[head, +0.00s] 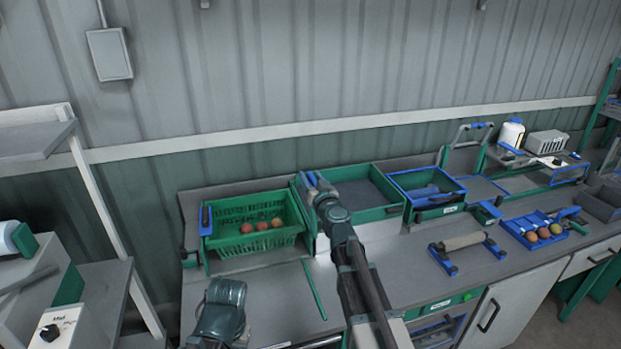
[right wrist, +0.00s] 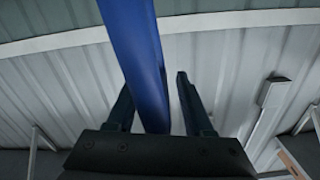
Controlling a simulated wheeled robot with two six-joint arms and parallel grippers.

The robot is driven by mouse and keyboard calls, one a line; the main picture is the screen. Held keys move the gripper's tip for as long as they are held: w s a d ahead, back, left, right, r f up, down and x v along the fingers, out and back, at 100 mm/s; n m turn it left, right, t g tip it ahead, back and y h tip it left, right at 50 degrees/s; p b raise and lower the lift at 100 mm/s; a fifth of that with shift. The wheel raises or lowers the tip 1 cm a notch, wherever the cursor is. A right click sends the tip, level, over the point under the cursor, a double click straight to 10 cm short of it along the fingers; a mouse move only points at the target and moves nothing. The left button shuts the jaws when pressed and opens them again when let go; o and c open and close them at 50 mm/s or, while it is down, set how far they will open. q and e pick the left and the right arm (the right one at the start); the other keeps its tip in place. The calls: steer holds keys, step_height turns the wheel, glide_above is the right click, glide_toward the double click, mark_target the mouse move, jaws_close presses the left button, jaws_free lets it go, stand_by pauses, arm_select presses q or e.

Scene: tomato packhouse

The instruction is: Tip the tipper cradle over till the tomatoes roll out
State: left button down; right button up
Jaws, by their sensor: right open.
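The tipper cradle (head: 204,247) stands at the left end of the bench, with a green slatted crate (head: 268,242) sitting level in it. Several orange-red tomatoes (head: 262,226) lie inside the crate. My right gripper (head: 312,181) is at the crate's right side, by a blue bar. In the right wrist view the blue bar (right wrist: 138,60) runs between the two dark fingers of the right gripper (right wrist: 160,105). The fingers are open, with a visible gap on the bar's right. My right forearm hides part of the bench. My left gripper is not in view.
A green-walled tray (head: 385,213) lies right of the cradle, with a blue-rimmed bin (head: 428,174) beyond it. A roller stand (head: 462,242) and a blue tray of tomatoes (head: 518,226) stand farther right. A corrugated wall (head: 300,80) closes the back.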

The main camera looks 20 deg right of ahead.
jaws_close()
stand_by(1.4)
